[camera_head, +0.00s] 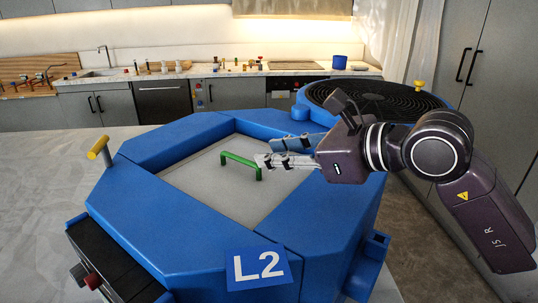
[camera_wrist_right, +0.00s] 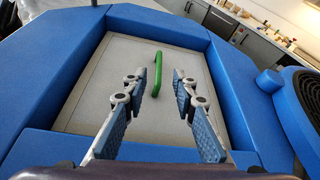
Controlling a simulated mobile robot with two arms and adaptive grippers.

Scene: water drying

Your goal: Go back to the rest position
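My right gripper (camera_head: 277,152) reaches in from the right, over the recessed grey panel (camera_head: 190,180) of a blue octagonal unit. In the right wrist view the same gripper (camera_wrist_right: 165,82) has its two fingers apart with nothing between the pads. A green handle (camera_head: 241,165) stands on the panel just beyond the fingertips; it also shows in the wrist view (camera_wrist_right: 156,74), ahead of and between the fingers. From these views I cannot tell whether they touch. My left gripper is not in either view.
The blue unit (camera_head: 130,205) carries an L2 label (camera_head: 257,268) and a yellow knob (camera_head: 98,148). A round black grille (camera_head: 375,98) in a blue frame stands behind at the right. A kitchen counter (camera_head: 225,72) with small items runs along the back.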

